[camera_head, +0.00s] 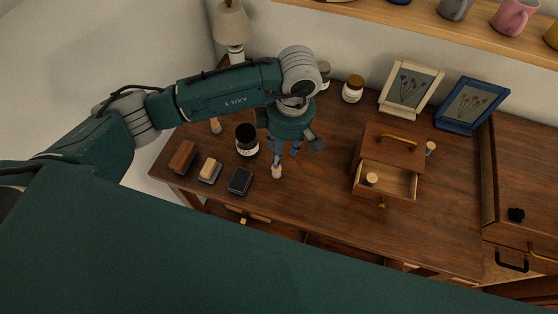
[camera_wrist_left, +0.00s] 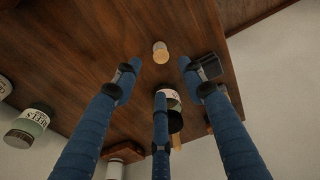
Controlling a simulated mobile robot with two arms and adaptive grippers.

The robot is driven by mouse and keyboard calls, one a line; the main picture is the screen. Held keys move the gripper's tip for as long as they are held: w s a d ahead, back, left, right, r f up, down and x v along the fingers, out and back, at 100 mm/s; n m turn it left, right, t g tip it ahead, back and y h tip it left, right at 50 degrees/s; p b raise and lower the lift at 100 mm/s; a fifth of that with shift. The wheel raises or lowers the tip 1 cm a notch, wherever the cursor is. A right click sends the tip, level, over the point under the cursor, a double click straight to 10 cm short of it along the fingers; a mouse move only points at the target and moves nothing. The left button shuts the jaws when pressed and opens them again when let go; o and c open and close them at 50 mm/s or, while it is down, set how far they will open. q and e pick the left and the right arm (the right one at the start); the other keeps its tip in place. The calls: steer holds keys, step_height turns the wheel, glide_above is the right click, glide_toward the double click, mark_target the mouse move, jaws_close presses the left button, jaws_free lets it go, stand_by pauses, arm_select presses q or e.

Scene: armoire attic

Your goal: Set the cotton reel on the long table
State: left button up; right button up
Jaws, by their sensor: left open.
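A small cream-and-wood cylinder that looks like the cotton reel (camera_head: 277,172) stands on the long table (camera_head: 315,210), near its front edge. It also shows in the left wrist view (camera_wrist_left: 160,52), beyond my fingertips and apart from them. My left gripper (camera_head: 281,153) points down just above and behind it, open and empty; its three spread fingers show in the left wrist view (camera_wrist_left: 159,75). A similar small round piece (camera_head: 371,178) sits in the open drawer of a small wooden box (camera_head: 393,150). My right gripper is not in view.
A white-labelled jar (camera_head: 353,89), a cream frame (camera_head: 410,88) and a blue frame (camera_head: 471,104) stand at the back. Bare tabletop lies between reel and box.

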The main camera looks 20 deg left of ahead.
arm_select(q)
steer(key=shift+d+r, duration=0.15)
steer(key=shift+r, duration=1.4)
steer(key=shift+s, duration=0.1)
